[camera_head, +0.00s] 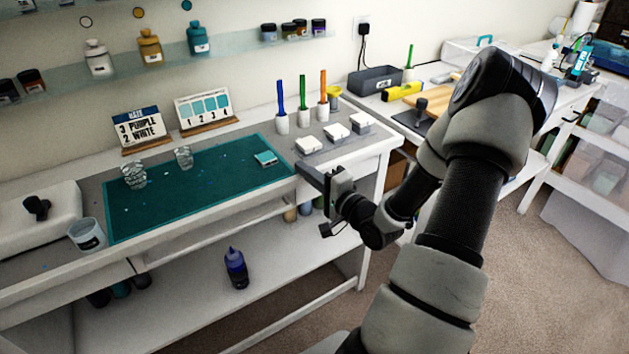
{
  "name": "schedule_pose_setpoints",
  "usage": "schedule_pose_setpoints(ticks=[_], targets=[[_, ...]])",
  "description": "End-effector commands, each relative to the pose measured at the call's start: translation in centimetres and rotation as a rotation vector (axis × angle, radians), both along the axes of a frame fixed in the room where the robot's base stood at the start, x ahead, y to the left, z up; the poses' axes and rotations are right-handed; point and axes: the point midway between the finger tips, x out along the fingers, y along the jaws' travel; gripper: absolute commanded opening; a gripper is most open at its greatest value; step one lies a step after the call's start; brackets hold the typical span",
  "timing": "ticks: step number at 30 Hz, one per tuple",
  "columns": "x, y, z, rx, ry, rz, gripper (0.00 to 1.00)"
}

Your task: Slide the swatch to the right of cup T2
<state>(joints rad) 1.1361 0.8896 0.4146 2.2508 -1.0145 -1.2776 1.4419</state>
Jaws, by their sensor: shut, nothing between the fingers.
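A small teal square swatch (265,158) lies on the right part of the green mat (215,198), near its far right corner. Two clear cups stand to its left on the mat: one nearer the middle (184,157) and one further left (134,176). No label is readable on them, so I cannot tell which is T2. My gripper (311,176) is shut and empty at the bench's front edge, to the right of the swatch and apart from it. My wrist hides part of the bench edge.
White blocks (309,145) and pen holders (282,124) stand right of the mat. Two sign cards (204,109) stand behind it. The mat between the cups and swatch looks clear, apart from small specks.

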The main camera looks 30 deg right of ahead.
Motion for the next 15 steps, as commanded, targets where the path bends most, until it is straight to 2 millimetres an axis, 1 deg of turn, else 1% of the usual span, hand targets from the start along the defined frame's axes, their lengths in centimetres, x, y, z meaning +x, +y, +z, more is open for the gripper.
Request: schedule_pose_setpoints(ticks=[1,4,6,9,15], targets=[[1.2,0.3,-0.1,-0.001,-0.002,0.004,0.00],[3.1,0.6,-0.1,-0.001,-0.001,0.003,0.00],[3.8,1.7,-0.1,0.001,0.000,0.003,0.00],[4.5,2.7,-0.1,0.001,0.000,0.002,0.00],[5.2,3.7,0.0,-0.001,0.001,0.000,0.00]])
